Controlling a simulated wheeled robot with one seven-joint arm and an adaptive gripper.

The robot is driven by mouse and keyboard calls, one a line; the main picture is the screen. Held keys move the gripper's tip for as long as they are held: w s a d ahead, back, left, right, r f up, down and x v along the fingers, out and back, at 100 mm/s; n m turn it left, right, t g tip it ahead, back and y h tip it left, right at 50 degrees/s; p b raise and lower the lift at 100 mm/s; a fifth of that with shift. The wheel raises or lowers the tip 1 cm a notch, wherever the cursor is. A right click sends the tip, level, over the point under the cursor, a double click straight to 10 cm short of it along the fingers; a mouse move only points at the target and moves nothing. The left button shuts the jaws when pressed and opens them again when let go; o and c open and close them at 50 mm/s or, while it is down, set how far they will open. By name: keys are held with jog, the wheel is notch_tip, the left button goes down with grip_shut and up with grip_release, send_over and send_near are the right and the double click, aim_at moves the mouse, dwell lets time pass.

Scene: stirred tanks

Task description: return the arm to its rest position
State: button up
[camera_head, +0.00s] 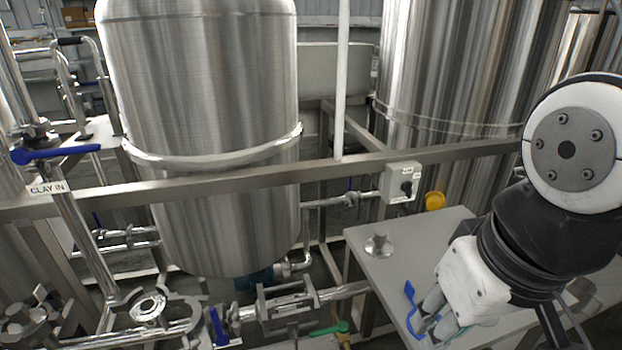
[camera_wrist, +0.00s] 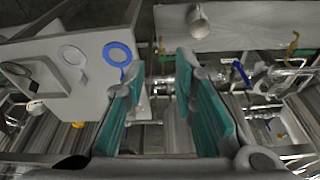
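My gripper (camera_head: 430,318) is at the lower right in the head view, pointing down and to the left, over or beside a light grey table. My arm bends down to it from the right edge. In the wrist view my gripper (camera_wrist: 160,68) shows two teal-padded fingers spread apart, with nothing between them. A blue piece (camera_head: 410,300) shows beside the fingers in the head view; whether it touches them cannot be told. In the wrist view a blue ring (camera_wrist: 117,53) lies on a pale surface near the left finger.
The grey table (camera_head: 415,238) carries a small metal fitting (camera_head: 379,246). A steel rail (camera_head: 250,190) crosses in front of a large tank (camera_head: 205,100). A control box (camera_head: 404,182) is mounted on the rail. Pipes and a blue-handled valve (camera_head: 55,153) fill the left.

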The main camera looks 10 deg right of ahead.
jog(key=shift+s+a, duration=0.1)
notch_tip(320, 180, up, 8)
jog(key=t+p, duration=0.1)
jog(key=p, duration=0.5)
jog(key=shift+f, duration=0.25)
jog(key=shift+o, duration=0.4)
dwell(0.4)
